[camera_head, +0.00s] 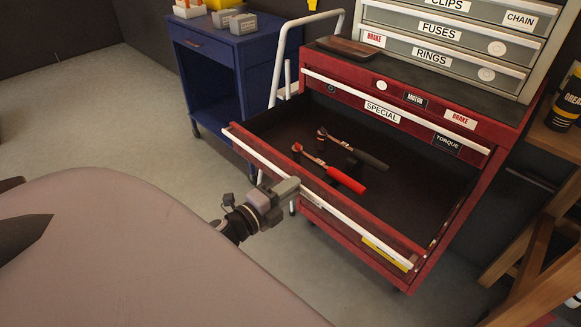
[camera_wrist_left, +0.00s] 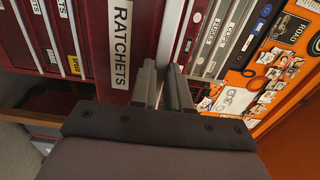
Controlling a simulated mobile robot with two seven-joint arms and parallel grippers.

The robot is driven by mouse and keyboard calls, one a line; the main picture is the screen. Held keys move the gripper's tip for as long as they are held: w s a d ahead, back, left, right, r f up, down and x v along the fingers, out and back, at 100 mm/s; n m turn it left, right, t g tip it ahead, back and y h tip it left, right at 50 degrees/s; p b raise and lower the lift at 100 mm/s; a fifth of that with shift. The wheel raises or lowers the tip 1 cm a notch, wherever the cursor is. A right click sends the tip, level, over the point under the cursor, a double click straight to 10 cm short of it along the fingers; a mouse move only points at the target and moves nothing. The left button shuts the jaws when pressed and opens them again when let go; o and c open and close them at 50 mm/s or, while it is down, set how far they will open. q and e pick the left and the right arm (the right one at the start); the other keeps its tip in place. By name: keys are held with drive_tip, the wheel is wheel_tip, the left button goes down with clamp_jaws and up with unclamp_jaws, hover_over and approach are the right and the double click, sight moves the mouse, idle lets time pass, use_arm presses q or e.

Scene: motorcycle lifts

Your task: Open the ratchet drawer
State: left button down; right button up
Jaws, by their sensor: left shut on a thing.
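The ratchet drawer (camera_head: 400,200) of the red tool cabinet is pulled well out, and its dark inside shows. A ratchet with a red handle (camera_head: 346,180) and one with a black handle (camera_head: 370,159) lie in it. A white handle bar (camera_head: 258,155) runs along its front edge. My left gripper (camera_head: 289,187) is at this bar, near its middle. In the left wrist view its fingers (camera_wrist_left: 163,88) are shut on the white bar (camera_wrist_left: 171,35), next to the RATCHETS label (camera_wrist_left: 121,45). My right gripper is not in view.
Above the open drawer is a shut drawer labelled SPECIAL (camera_head: 382,111). A blue cart (camera_head: 215,75) stands at left, a wooden bench (camera_head: 545,150) at right. Floor at left is clear.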

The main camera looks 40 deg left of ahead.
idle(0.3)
use_arm(q)
drive_tip(key=c, duration=1.1)
unclamp_jaws()
drive_tip(key=shift+s, duration=0.1)
drive_tip(key=s+b, duration=0.1)
drive_tip(key=s, duration=0.6)
drive_tip(key=shift+a, duration=0.3)
